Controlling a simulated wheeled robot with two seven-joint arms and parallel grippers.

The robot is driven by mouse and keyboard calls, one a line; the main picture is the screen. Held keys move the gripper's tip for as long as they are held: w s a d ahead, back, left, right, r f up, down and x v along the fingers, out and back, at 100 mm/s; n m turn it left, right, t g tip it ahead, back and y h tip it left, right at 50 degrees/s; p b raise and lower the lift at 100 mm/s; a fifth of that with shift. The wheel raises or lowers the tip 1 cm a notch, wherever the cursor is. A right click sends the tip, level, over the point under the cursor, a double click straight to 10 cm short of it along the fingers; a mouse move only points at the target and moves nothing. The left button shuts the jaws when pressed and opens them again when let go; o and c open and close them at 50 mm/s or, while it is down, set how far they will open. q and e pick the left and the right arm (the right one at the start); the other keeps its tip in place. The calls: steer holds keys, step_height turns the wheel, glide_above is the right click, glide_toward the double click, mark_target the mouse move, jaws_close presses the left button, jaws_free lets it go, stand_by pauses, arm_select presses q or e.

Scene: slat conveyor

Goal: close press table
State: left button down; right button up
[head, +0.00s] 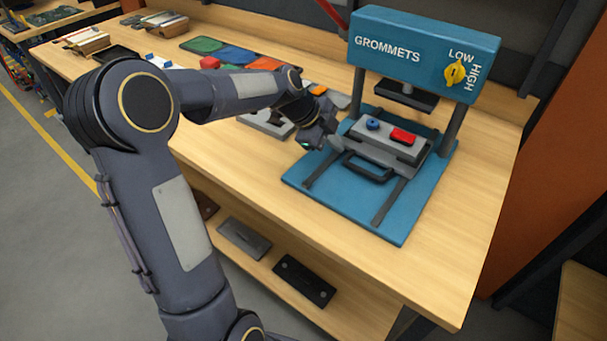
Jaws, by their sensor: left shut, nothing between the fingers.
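The press stands on the wooden bench, with a blue head (425,50) marked GROMMETS, a yellow LOW/HIGH knob (454,72) and a dark plate (404,96) under the head. The press table (386,144) is a grey block on two dark rails over a blue base (405,226). It carries a blue round piece and a red piece, with a black handle (366,172) on its front. The table sits forward of the dark plate, with bare rail in front of it. My left gripper (334,146) is shut and empty, close to the table's left front corner; I cannot tell if they touch. My right gripper is out of view.
Grey flat parts (268,122) lie on the bench left of the press, partly behind my left arm. Coloured pieces (236,55) lie farther back. A lower shelf holds dark plates (304,280). The bench front right (440,280) is clear.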

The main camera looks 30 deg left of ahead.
mark_target(351, 131)
arm_select(q)
steer(key=w, duration=0.6)
steer(key=shift+w+d, duration=0.3)
steer(key=shift+w+p, duration=0.25)
steer(key=shift+p, duration=0.05)
steer(key=shift+r, duration=0.1)
steer(key=shift+w, duration=0.1)
